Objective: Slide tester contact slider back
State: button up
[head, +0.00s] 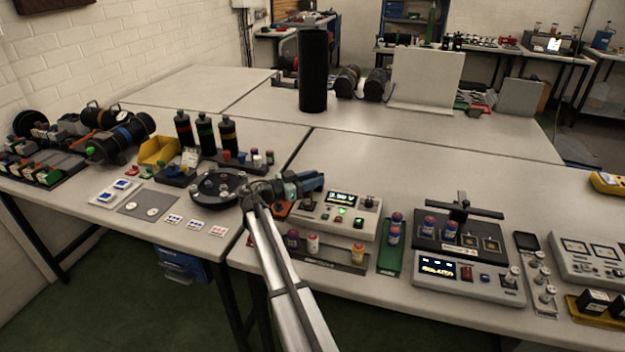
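The tester (336,216) is a light grey box with a small lit display, a green-lit button and a dark knob, standing near the middle of the front bench. I cannot clearly make out its contact slider; the tester's left end is partly covered by my arm. My gripper (287,204) is at that left end, beneath the blue-grey wrist. A small orange and dark patch shows there, but I cannot tell which part it belongs to. The fingers are too small and hidden to show whether they are open or touching anything.
A dark tray (330,256) with several small batteries lies in front of the tester. A green holder (391,259) with batteries stands to its right, then a second console (468,278). A black round carousel (216,187) is left of my arm.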

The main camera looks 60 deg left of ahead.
grip_shut()
jog(key=w+a, duration=0.4)
jog(key=shift+w+a, duration=0.1)
jog(key=shift+a, duration=0.1)
jog(key=shift+w+a, duration=0.15)
jog(key=shift+w, duration=0.05)
jog(key=shift+o, duration=1.6)
grip_release()
